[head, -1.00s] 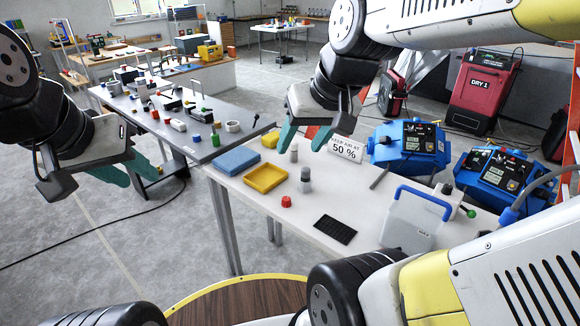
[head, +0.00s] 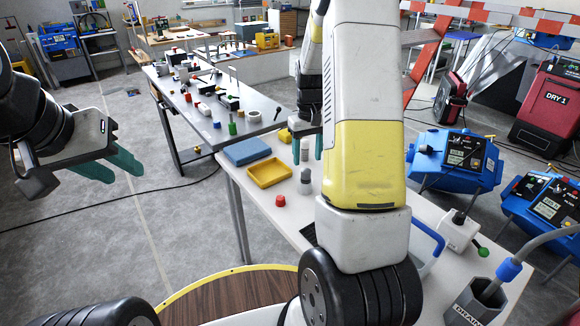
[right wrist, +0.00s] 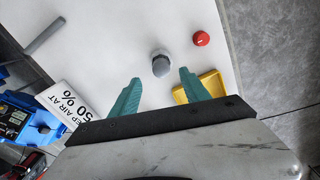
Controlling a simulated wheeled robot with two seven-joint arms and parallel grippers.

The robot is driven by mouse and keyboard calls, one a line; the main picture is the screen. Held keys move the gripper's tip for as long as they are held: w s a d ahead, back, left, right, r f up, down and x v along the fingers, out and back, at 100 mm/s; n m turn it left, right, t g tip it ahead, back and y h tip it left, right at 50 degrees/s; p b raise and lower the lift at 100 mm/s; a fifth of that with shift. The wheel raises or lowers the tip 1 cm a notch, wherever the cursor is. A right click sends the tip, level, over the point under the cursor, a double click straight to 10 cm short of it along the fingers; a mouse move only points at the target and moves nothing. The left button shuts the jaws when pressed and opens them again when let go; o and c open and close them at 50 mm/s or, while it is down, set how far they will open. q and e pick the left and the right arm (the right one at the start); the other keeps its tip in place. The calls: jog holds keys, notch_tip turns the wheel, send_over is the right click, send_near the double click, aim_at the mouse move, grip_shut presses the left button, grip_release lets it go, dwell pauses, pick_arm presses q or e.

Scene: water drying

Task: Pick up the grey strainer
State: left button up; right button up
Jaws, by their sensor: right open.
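A small grey upright piece (head: 305,183), which I take for the grey strainer, stands on the white table (head: 265,212). In the right wrist view the grey strainer (right wrist: 161,64) shows from above, just beyond the gap between my right fingertips. My right gripper (head: 307,156) is open and empty, with its teal fingers pointing down at the far side of the strainer. It also shows in the right wrist view (right wrist: 160,78), with its fingers apart and not closed on anything. My left gripper (head: 125,172) is open and empty, off to the left above the floor.
A sign (right wrist: 75,100) stands on the table. My right arm hides part of the table.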

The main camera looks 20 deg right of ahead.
aim_at(306, 170)
notch_tip(306, 170, down, 7)
jog(key=shift+a+f, duration=0.1)
grip_shut()
dwell(0.4)
